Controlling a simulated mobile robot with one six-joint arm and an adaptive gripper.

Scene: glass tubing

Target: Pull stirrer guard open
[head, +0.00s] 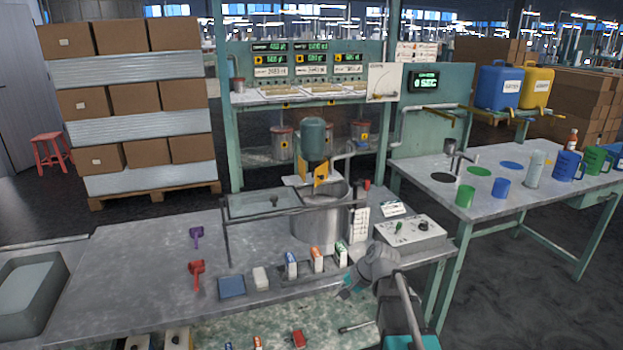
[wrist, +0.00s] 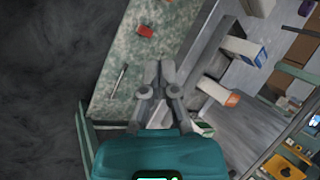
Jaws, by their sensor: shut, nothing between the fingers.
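The stirrer stands at the back of the workbench in the head view, with a green motor (head: 313,138) above a grey metal vat (head: 318,232). What looks like the stirrer guard is a clear panel (head: 250,205) in a dark frame, with a small dark knob, left of and partly across the vat. Whether it is latched I cannot tell. My gripper (head: 348,290) is low at the bench's front edge, right of and well apart from the guard. In the wrist view my gripper (wrist: 160,72) is shut and empty, its fingertips together over the bench edge and lower shelf.
Small cartons (head: 316,260) stand along the bench front, between my gripper and the vat. A control box (head: 410,232) sits at the bench's right. Red (head: 196,272) and purple (head: 196,236) tools lie on clear bench at left. A red block (wrist: 146,30) lies on the lower shelf.

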